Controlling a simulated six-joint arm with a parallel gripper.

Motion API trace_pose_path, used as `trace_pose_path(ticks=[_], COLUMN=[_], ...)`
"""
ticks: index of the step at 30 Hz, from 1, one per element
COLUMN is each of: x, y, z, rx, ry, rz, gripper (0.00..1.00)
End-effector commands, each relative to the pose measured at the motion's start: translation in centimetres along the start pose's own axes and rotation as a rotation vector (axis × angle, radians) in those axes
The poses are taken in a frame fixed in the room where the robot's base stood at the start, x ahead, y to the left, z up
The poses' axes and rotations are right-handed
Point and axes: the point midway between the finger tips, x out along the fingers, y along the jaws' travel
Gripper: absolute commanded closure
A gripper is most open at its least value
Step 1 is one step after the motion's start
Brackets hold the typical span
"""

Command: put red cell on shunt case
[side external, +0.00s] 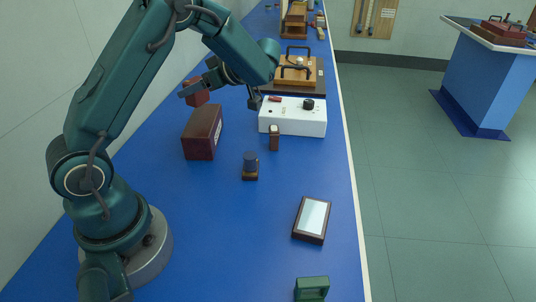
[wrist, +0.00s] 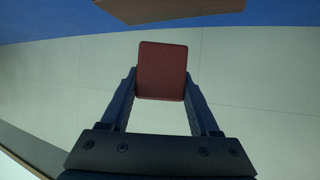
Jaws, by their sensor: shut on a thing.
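The red cell (wrist: 161,70) is a dark red block with rounded corners, between the two fingers of my gripper (wrist: 162,92) in the wrist view. The gripper is shut on it. In the side view my gripper (side external: 191,88) is at the upper left, above the bench, and the red cell (side external: 200,98) shows partly behind the fingers. A dark red-brown case (side external: 198,140) with a pale label stands below and in front of it, apparently apart from it. No readable label confirms which box is the shunt case.
A white instrument box (side external: 292,120) with knobs stands right of the gripper, before a wooden handled box (side external: 297,76).

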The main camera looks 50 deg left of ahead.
Motion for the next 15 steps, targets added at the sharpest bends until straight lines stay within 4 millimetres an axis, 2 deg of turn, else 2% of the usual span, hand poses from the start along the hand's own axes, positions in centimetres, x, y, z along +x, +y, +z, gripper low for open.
trace_pose_path(ticks=[9, 15], x=[1.6, 1.9], y=[0.1, 0.1], z=[3.1, 3.7], rx=[0.004, 0.000], ry=[0.002, 0.001], rz=[-0.003, 0.000], gripper=[1.00, 1.00])
